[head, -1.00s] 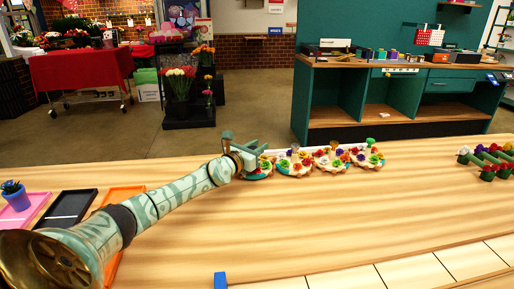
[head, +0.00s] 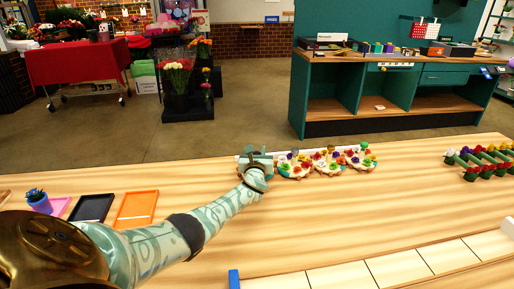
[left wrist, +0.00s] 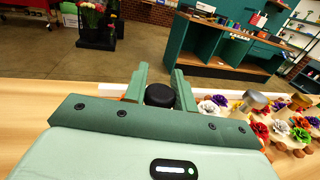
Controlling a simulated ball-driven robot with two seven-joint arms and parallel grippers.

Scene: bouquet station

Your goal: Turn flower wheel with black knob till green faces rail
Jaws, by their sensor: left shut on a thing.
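My left gripper (head: 258,157) is at the left end of a row of flower wheels on the wooden table. In the left wrist view its two green fingers (left wrist: 160,85) stand on either side of the black knob (left wrist: 160,95) and are shut on it. The wheel under this knob is mostly hidden by the gripper; purple and white flowers (left wrist: 212,104) show just right of the fingers. Which colour faces the rail cannot be told. A white rail-like strip (left wrist: 112,89) runs behind the fingers. My right gripper is not in view.
Other flower wheels (head: 327,166) stand close on the right, with a grey-topped knob (left wrist: 257,101) and a green knob (head: 364,145). Black (head: 92,208) and orange (head: 136,208) trays and a blue pot (head: 39,204) lie left. A flower rack (head: 480,160) is far right. The middle table is clear.

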